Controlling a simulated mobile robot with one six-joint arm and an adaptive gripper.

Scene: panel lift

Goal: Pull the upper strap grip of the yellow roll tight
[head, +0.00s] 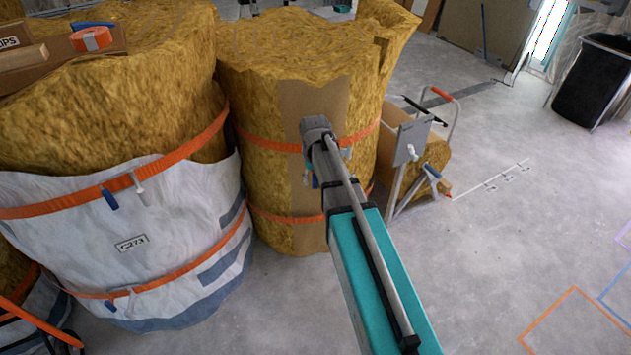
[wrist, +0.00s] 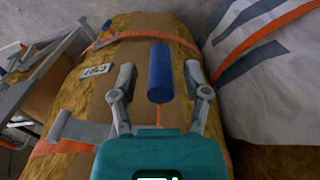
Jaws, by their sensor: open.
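The yellow roll (head: 262,110) stands in the middle of the head view, with a brown paper strip down its front. An orange upper strap (head: 268,143) and an orange lower strap (head: 280,217) run round it. In the wrist view a blue strap grip (wrist: 160,72) on a thin orange cord lies between the two fingers of my gripper (wrist: 160,80). The fingers are apart, one on each side of it, and I cannot tell whether either touches it. A grey buckle (wrist: 80,130) sits beside the left finger. In the head view my arm hides most of the grip.
A larger roll in a white wrap (head: 70,235) stands close on the left, with its own orange straps and blue grips. A cart-like frame (head: 408,150) stands just right of the yellow roll. The concrete floor (head: 500,225) at the right is open. A black bin (head: 592,80) stands far right.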

